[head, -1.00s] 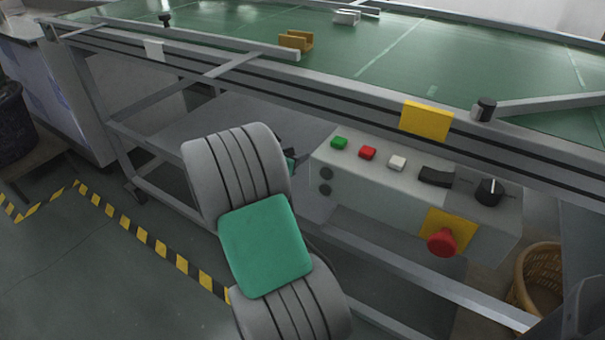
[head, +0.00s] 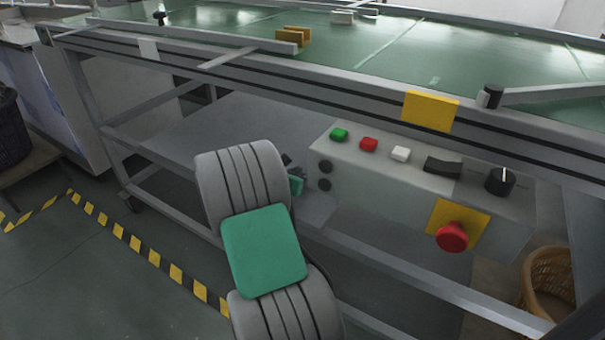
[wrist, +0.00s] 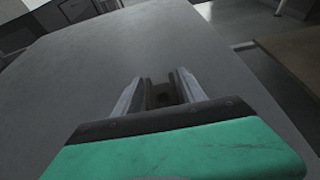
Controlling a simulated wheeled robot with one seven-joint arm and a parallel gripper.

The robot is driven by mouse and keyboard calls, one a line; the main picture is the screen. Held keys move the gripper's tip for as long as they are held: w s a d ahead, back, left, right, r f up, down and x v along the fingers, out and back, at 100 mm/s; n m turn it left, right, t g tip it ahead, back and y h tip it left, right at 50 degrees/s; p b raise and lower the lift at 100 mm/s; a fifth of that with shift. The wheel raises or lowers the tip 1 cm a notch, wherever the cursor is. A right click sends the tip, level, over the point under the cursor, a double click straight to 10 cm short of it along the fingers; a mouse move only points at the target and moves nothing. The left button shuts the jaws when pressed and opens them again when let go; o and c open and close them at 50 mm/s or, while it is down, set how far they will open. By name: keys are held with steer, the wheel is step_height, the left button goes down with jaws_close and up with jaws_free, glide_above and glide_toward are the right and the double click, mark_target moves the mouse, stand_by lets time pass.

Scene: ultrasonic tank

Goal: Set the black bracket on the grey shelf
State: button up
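The grey shelf (head: 225,125) is the flat panel low under the green-topped table. It fills most of the wrist view (wrist: 65,85). My gripper shows in the wrist view (wrist: 160,76), with its two light grey fingers pointing toward the shelf surface. A dark piece between the fingers, which looks like the black bracket (wrist: 162,97), touches or nearly touches both. Its lower part is hidden by my gripper's hand, and I cannot tell whether it touches the shelf. In the head view my arm hides most of my gripper beside the control box.
The control box (head: 400,180) with buttons, a knob and a red stop stands right of my arm. The table's front rail (head: 330,92) runs above the shelf. A yellow-brown bracket (head: 293,37) and a white bracket (head: 343,17) lie on the table. A wicker basket (head: 550,285) is at lower right.

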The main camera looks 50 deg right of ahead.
steer(key=shift+o, duration=0.9)
